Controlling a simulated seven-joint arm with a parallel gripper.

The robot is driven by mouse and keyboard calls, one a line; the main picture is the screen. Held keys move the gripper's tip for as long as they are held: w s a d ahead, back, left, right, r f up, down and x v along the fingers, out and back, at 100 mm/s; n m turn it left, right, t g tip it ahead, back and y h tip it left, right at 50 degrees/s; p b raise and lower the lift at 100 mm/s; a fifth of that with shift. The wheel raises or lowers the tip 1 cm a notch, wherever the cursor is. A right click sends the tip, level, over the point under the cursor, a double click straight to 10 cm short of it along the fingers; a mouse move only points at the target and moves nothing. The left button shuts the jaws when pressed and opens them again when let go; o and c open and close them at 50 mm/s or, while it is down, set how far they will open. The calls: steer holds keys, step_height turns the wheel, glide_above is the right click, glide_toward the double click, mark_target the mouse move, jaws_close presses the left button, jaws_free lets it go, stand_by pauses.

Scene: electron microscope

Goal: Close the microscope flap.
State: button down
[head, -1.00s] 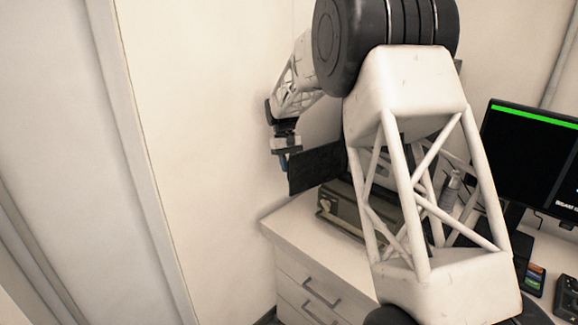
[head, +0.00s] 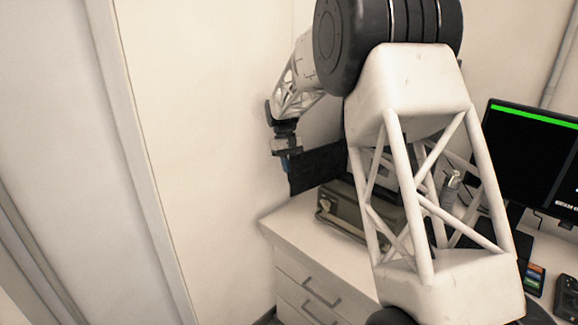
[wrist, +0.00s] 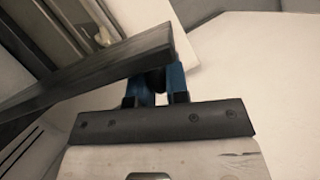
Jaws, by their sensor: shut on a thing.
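The microscope (head: 358,210) is a low boxy unit with a dark front on the white cabinet, partly hidden behind my arm. Its flap (head: 315,169) is a dark flat panel at the unit's far left, standing open above it. My gripper (head: 287,162) is at the flap's left edge, small and partly blurred in the head view. In the wrist view the flap (wrist: 95,72) is a long dark bar running from the left to the blue fingers of my gripper (wrist: 158,82). The fingers are shut on its end. The flap's hinge is hidden.
The white cabinet (head: 290,245) with drawers carries the microscope. A wall (head: 200,130) lies close to the left of my gripper. A monitor (head: 535,150) and small devices (head: 533,278) stand on the desk at right.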

steer(key=shift+s+d+n, duration=0.15)
steer(key=shift+s+n, duration=0.15)
steer(key=shift+s, duration=0.3)
steer(key=s+d+n+t+h, duration=0.1)
steer(key=s+d+n+t, duration=0.1)
steer(key=s+d+n, duration=0.5)
steer(key=s+d+n+t+h, duration=0.15)
steer(key=s+d+n, duration=0.25)
steer(key=d, duration=0.5)
steer(key=w+d+n+t, duration=0.1)
steer(key=d+n, duration=0.3)
steer(key=d, duration=0.6)
steer(key=shift+w, duration=0.25)
steer(key=shift+d+f, duration=0.1)
steer(key=c, duration=1.4)
jaws_free()
steer(key=shift+c, duration=0.2)
steer(key=shift+w+t, duration=0.15)
steer(key=shift+t, duration=0.1)
